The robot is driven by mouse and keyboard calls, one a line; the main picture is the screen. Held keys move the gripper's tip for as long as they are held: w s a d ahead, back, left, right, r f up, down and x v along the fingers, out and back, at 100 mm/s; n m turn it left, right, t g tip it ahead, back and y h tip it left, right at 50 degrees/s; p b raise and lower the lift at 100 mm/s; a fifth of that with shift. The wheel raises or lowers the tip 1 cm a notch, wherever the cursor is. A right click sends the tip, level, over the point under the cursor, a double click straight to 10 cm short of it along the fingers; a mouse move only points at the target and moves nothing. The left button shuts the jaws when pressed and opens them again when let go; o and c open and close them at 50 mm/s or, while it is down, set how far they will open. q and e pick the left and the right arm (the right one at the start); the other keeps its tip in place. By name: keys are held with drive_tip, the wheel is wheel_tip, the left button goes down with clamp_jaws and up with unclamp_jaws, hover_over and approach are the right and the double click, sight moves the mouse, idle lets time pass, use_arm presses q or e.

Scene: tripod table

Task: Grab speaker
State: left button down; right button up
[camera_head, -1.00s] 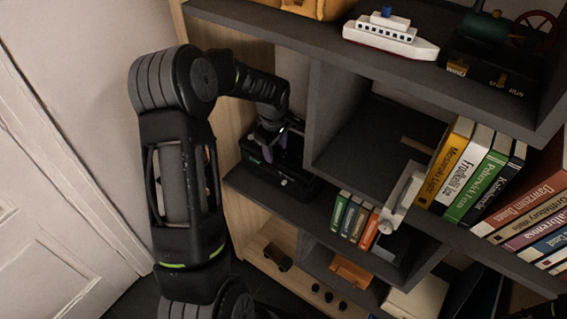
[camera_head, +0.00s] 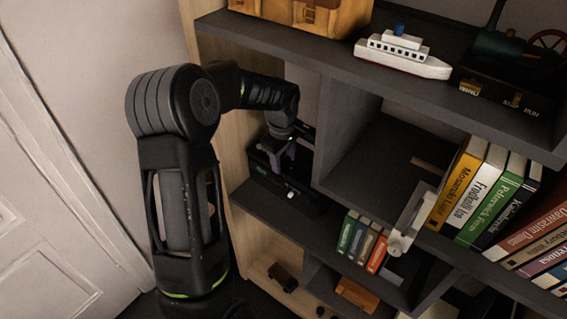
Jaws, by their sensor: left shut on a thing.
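The speaker looks to be the black box-shaped thing (camera_head: 300,196) on the left compartment's shelf, in the head view. It is dark against the dark shelf, so its edges are hard to make out. My left gripper (camera_head: 284,166) comes down on it from above and is shut on its upper part. The gripper and wrist hide some of the top of the speaker. I cannot tell whether the speaker is resting on the shelf or slightly raised.
The dark upper shelf board (camera_head: 290,45) passes above my left wrist, with a toy ship (camera_head: 403,54) on it. An upright divider (camera_head: 345,125) stands right of the speaker. Small books (camera_head: 362,240) stand to its right. A white door (camera_head: 50,220) is at the left.

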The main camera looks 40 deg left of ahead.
use_arm(q)
drive_tip(key=s+d+b, duration=0.2)
drive_tip(key=s+d, duration=0.1)
drive_tip(key=s, duration=0.5)
drive_tip(key=s+d+b, duration=0.2)
drive_tip(key=s+d, duration=0.1)
drive_tip(key=s, duration=0.5)
drive_tip(key=shift+s+d, duration=0.2)
drive_tip(key=shift+d, duration=0.05)
drive_tip(key=shift+w, duration=0.1)
